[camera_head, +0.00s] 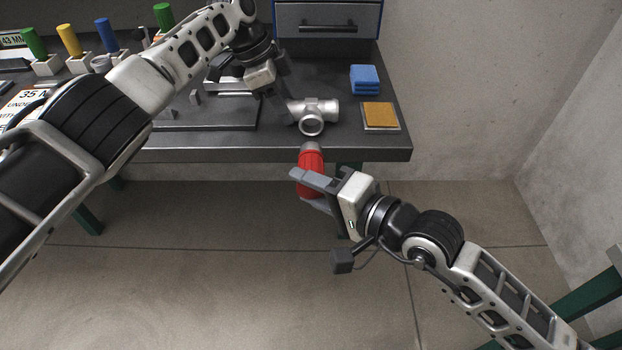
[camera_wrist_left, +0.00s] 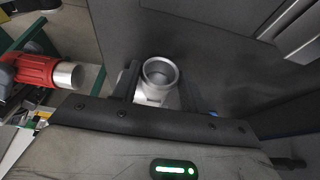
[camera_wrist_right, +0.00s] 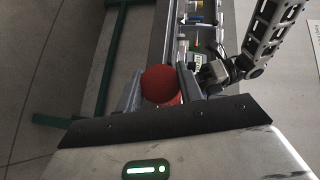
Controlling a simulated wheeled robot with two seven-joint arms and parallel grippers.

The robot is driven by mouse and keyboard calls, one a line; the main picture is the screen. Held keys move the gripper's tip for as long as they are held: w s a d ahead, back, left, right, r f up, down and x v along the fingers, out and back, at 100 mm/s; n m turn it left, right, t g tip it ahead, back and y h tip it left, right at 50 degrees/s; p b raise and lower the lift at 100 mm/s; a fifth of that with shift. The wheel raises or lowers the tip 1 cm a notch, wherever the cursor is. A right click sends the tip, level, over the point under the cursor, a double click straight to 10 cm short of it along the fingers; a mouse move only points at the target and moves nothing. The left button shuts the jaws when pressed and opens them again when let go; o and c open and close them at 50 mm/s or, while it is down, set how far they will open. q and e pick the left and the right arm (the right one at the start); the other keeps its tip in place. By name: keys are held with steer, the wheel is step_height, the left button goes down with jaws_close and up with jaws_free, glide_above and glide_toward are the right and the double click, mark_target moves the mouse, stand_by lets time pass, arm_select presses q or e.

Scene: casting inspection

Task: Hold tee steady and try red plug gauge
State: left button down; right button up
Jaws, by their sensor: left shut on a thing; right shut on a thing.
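The silver tee (camera_head: 322,107) is at the right part of the dark bench, with one round opening facing the front edge. My left gripper (camera_head: 284,103) is shut on the tee from its left side; the tee also shows between the fingers in the left wrist view (camera_wrist_left: 158,76). My right gripper (camera_head: 313,188) is shut on the red plug gauge (camera_head: 310,172), in front of the bench edge. The gauge's silver end points toward the tee's front opening, with a clear gap between them. In the right wrist view the gauge's red end (camera_wrist_right: 161,86) sits between the fingers.
A blue block of cloths (camera_head: 365,79) and a tan pad (camera_head: 380,115) lie right of the tee. A drawer unit (camera_head: 328,20) stands behind. Colored-handled gauges in holders (camera_head: 70,41) stand at the back left. A dark plate (camera_head: 215,113) lies left of the tee.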

arm_select(q)
steer(key=shift+s+f, duration=0.1)
steer(key=shift+f, duration=0.15)
arm_select(e)
steer(key=shift+r, duration=0.1)
steer(key=s+r, duration=0.5)
steer(key=shift+s+r, duration=0.3)
steer(key=shift+s, duration=0.05)
stand_by(0.3)
arm_select(q)
steer(key=c, duration=0.7)
jaws_free()
steer(key=shift+c, duration=0.2)
steer(key=shift+o, duration=0.3)
steer(key=shift+r, duration=0.1)
steer(key=shift+a+r, duration=0.2)
steer(key=shift+r, duration=0.3)
steer(key=v, duration=1.1)
